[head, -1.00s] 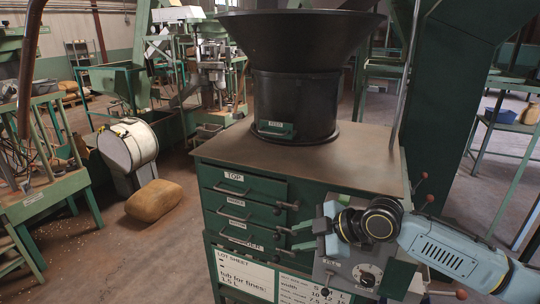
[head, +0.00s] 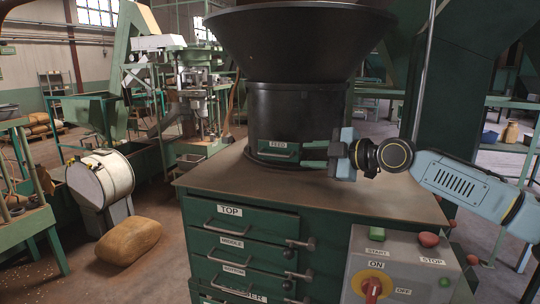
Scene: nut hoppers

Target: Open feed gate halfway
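The feed gate (head: 278,150) is a small dark green plate with a handle and a FEED label, low on the front of the black hopper (head: 295,110). My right gripper (head: 306,155) comes in from the right at the gate's height. Its fingers point left and their tips are close to the gate's right end. The fingers look parted, with nothing clearly between them. I cannot tell whether they touch the gate or its handle. My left gripper is out of view.
The hopper stands on a green cabinet (head: 180,181) with drawers labelled TOP, MIDDLE and BOTTOM and small latches on their right. A control panel (head: 405,262) with a red knob and buttons is at the front right. A sack (head: 128,241) lies on the floor.

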